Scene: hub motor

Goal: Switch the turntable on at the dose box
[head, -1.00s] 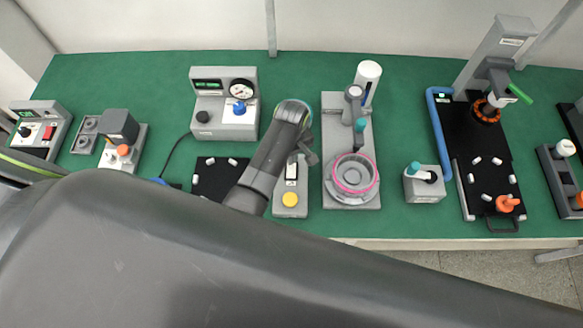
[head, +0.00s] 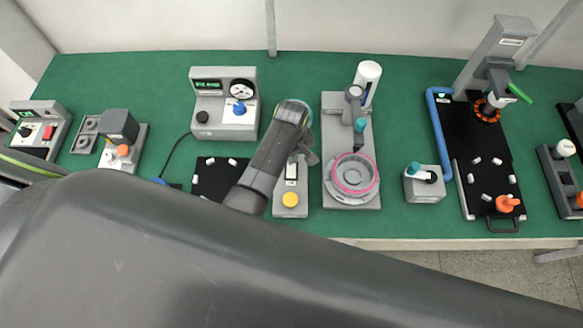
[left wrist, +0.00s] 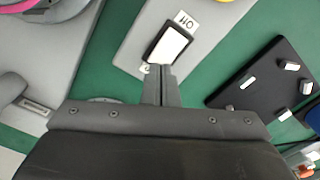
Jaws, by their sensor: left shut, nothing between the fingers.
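The dose box (head: 290,208) is a slim grey box with a pale rocker switch and a round yellow button at its front end. In the left wrist view the white rocker (left wrist: 168,46) sits in a black frame, with a printed label (left wrist: 186,20) at its far end. My left gripper (left wrist: 161,70) is shut and empty; its fingertips are at the rocker's near end, over a second, mostly hidden label. I cannot tell whether they touch. In the head view this gripper (head: 309,157) is over the dose box's back part. The turntable (head: 352,175), with a pink ring, stands to the right.
A gauge box (head: 224,120) with a green display and blue knob stands behind left. A black plate (head: 208,180) with white pieces lies left of the dose box. A small grey box (head: 423,186) with a teal-topped part is right of the turntable. My own arm covers the foreground.

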